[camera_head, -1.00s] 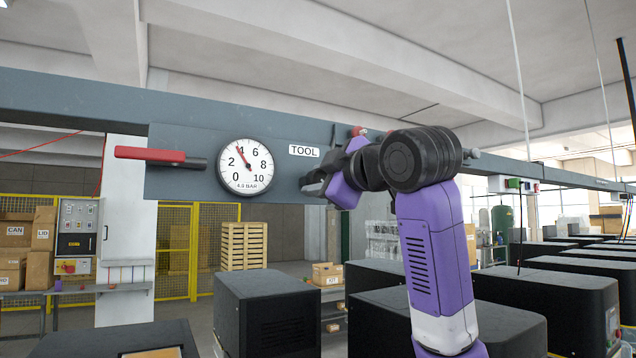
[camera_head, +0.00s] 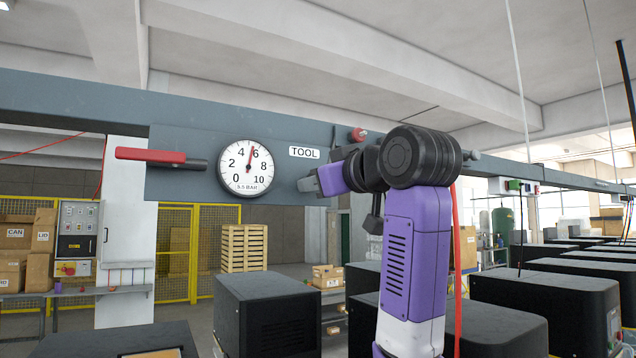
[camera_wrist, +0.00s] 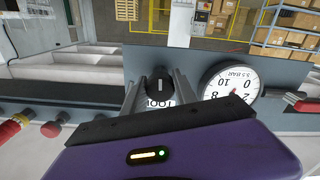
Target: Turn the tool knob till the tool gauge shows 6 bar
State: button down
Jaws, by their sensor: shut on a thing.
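The tool gauge (camera_head: 246,167) is a round white dial on the grey beam panel, left of the TOOL label (camera_head: 304,152). Its needle stands just short of the 6 mark, and its small readout seems to say 5.5 BAR. The gauge also shows upside down in the wrist view (camera_wrist: 229,86). The black tool knob (camera_wrist: 160,87) sits between my gripper's fingers in the wrist view. My gripper (camera_head: 308,184) is shut on the knob below the label. In the head view the knob is hidden by my gripper.
A red-handled lever (camera_head: 152,155) sticks out left of the gauge. A red knob (camera_head: 359,134) sits on the beam to the right, behind my arm. Black machine housings (camera_head: 268,310) stand below the beam. The space in front of the gauge is clear.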

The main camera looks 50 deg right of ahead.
jog(key=shift+f+m, duration=0.2)
jog(key=shift+m, duration=0.1)
jog(key=c, duration=1)
grip_release()
jog(key=shift+r, duration=0.1)
jog(key=shift+s, duration=0.1)
jog(key=b+v, duration=0.2)
jog(key=v, duration=0.5)
jog(key=shift+s+b, duration=0.3)
jog(key=shift+b, duration=0.05)
jog(key=shift+a+r, duration=0.1)
